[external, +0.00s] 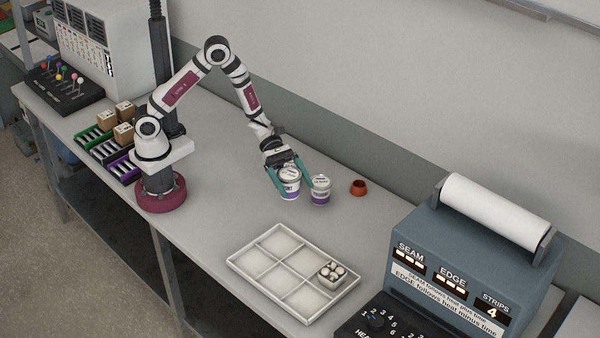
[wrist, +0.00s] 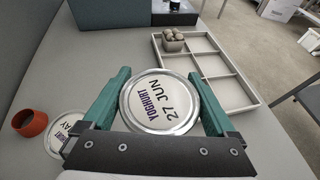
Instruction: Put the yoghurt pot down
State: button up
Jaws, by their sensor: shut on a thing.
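My gripper (external: 288,178) has its two teal fingers shut around a white and purple yoghurt pot (external: 289,189), seen from above in the wrist view (wrist: 160,102) with a lid reading "YOGHURT 27 JUN". The held pot is upright and at or very near the table top; I cannot tell whether it touches. A second, similar pot (external: 320,190) stands upright on the table just to its right in the external view. Its lid also shows partly at the lower left of the wrist view (wrist: 66,138), cut off by my gripper.
A white divided tray (external: 257,243) lies nearer the camera, with a small box of round items (external: 332,274) in one compartment. A small orange-red cup (external: 358,187) stands beyond the second pot. A blue-grey machine (external: 470,262) with a white roll is at the right. Bare table separates pots and tray.

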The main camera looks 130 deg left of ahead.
jog(key=w+r+n+y, duration=0.2)
jog(key=w+r, duration=0.1)
jog(key=w, duration=1.4)
jog(key=a+f, duration=0.3)
jog(key=a, duration=0.1)
jog(key=a+f, duration=0.4)
jog(key=w+a+f, duration=0.1)
jog(key=a+f, duration=0.3)
jog(key=shift+f, duration=0.2)
